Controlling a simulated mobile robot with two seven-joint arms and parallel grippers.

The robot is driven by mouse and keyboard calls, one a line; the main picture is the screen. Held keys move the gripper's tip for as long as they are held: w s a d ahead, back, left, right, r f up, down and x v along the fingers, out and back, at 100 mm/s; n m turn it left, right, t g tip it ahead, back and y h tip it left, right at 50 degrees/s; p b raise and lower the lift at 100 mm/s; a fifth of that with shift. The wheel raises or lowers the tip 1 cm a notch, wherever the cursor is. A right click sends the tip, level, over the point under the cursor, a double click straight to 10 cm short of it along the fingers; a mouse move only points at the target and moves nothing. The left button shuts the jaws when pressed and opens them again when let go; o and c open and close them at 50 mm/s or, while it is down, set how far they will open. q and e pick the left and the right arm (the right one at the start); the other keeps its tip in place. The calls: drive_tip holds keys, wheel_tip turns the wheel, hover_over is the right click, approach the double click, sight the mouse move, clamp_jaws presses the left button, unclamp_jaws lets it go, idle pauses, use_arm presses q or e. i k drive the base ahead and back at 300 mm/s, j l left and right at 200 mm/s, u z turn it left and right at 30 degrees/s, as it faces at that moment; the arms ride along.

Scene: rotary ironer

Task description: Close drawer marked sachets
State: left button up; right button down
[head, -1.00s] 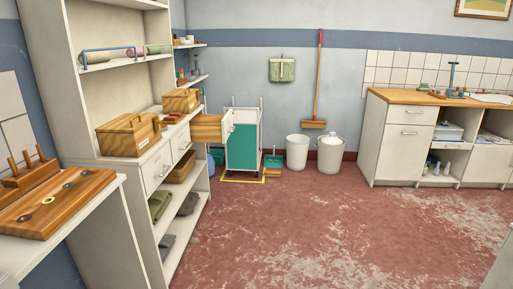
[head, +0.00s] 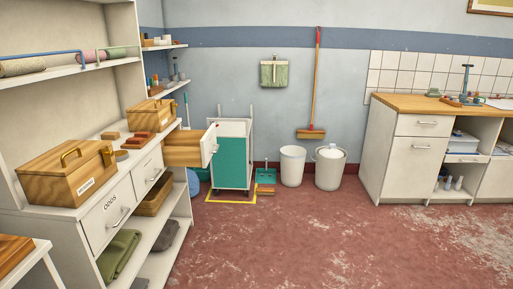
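A wooden drawer (head: 188,149) with a white front (head: 209,145) stands pulled out from the far end of the white shelf unit (head: 88,215) on the left. Its front faces right, and any marking on it is too small to read. Two other drawers in the unit are shut: the nearer one (head: 105,213) has a label that seems to read "ODDS", and the middle one (head: 149,172) has no readable label. Neither of my grippers is in view.
A lidded wooden box (head: 62,178) and a smaller one (head: 151,114) stand on the unit. A green-sided cart (head: 232,160) stands just beyond the open drawer. White buckets (head: 292,166) are by the wall. Red floor (head: 300,240) is clear ahead.

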sight(185, 143)
drive_tip(key=i, duration=1.15)
drive_tip(key=i+l+u, duration=0.15)
drive_tip(key=i+u, duration=0.3)
drive_tip(key=i, duration=0.7)
drive_tip(key=i+u, duration=0.35)
drive_tip(key=i+l+u, duration=0.1)
drive_tip(key=i+u, duration=0.2)
drive_tip(key=i, duration=0.25)
